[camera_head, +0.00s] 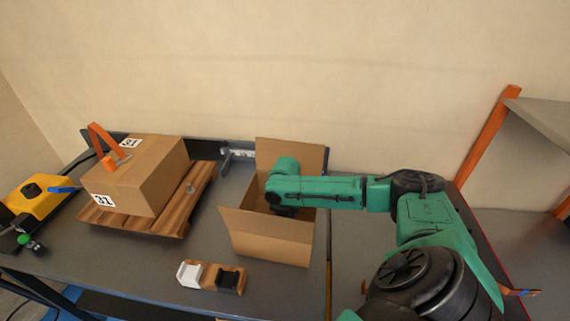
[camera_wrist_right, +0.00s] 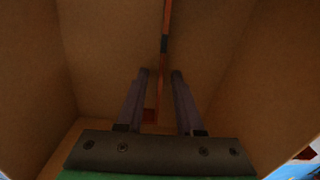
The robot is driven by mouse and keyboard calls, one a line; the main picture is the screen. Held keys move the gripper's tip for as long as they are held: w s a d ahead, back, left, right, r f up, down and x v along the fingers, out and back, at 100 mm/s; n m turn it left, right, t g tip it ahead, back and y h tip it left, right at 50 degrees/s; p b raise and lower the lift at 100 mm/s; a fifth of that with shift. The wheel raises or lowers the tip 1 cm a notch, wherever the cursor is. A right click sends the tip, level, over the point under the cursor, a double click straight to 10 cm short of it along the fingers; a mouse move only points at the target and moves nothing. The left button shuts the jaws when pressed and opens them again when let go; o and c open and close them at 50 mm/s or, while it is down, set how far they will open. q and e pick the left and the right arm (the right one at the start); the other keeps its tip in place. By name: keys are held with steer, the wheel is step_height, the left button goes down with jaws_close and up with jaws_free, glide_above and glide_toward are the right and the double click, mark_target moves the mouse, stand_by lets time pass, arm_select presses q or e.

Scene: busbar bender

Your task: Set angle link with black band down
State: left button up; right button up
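The angle link (camera_wrist_right: 162,60) shows in the right wrist view as a thin copper-coloured strip inside the cardboard box, with a dark band (camera_wrist_right: 164,45) across its upper part. A reddish patch (camera_wrist_right: 150,115) shows lower down, between the fingers; whether it belongs to the link is unclear. My right gripper (camera_wrist_right: 159,73) is open, its two fingers on either side of the strip, with gaps visible. In the head view my right arm reaches into the open cardboard box (camera_head: 262,239), which hides the link and most of the gripper. My left gripper is not in view.
A closed box (camera_head: 150,185) with an orange angled piece (camera_head: 105,145) on top rests on a wooden pallet (camera_head: 135,222). A yellow device (camera_head: 38,200) stands far left. A wooden block with white (camera_head: 189,274) and black (camera_head: 231,280) holders sits at the table's front.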

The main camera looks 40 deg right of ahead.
step_height(320, 180, up, 12)
steer(key=b, duration=0.1)
stand_by(0.6)
